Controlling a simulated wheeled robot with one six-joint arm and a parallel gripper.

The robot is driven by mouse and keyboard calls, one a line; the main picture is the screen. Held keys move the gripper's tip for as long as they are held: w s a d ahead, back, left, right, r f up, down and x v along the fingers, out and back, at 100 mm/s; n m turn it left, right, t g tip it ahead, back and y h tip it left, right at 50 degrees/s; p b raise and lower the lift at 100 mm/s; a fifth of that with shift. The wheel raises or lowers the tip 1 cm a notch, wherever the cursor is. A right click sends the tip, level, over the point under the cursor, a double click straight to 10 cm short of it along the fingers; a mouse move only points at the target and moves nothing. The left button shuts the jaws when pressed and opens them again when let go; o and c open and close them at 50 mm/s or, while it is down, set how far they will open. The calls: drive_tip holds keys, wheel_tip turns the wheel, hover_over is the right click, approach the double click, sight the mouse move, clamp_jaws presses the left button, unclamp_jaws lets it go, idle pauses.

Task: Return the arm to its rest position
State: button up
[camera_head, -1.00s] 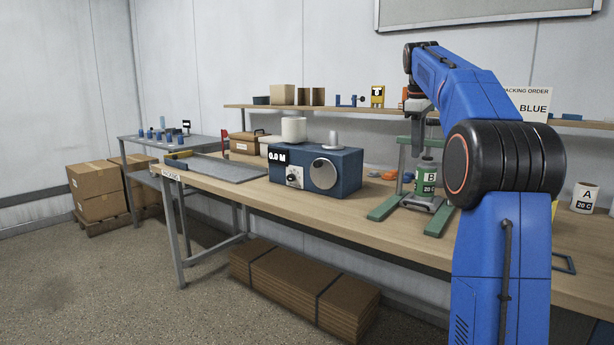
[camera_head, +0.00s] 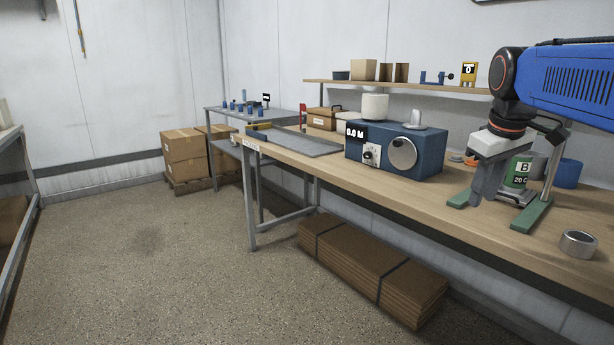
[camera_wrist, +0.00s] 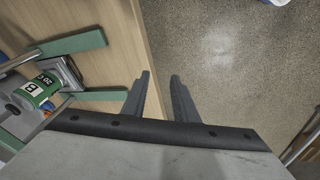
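My blue arm (camera_head: 570,75) is bent at the right of the head view, with my gripper (camera_head: 487,190) pointing down at the front edge of the workbench (camera_head: 340,172). In the wrist view my gripper (camera_wrist: 160,78) has its two fingers apart with nothing between them, over the floor just beyond the bench edge. The green can marked B (camera_head: 519,172) stands on the green-footed stand (camera_head: 532,214), behind my gripper. The can also shows at the left of the wrist view (camera_wrist: 38,90), apart from the fingers.
A blue machine (camera_head: 422,155) reading 0.0 M stands on the bench, and a tape roll (camera_head: 578,243) lies near the front edge. Flat cardboard (camera_head: 370,270) is stacked below. Boxes (camera_head: 185,150) stand on a pallet. The floor (camera_head: 150,260) at left is clear.

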drive_tip(key=s+a+f+m, duration=0.2)
drive_tip(key=s+a+f, duration=0.2)
drive_tip(key=s+f, duration=0.6)
drive_tip(key=s+a+f+m+t+y, duration=0.1)
drive_tip(key=s+a+f, duration=0.4)
drive_tip(key=s+f, duration=0.6)
drive_tip(key=shift+f+m+t, duration=0.3)
drive_tip(key=shift+f+m, duration=0.1)
drive_tip(key=shift+f, duration=0.5)
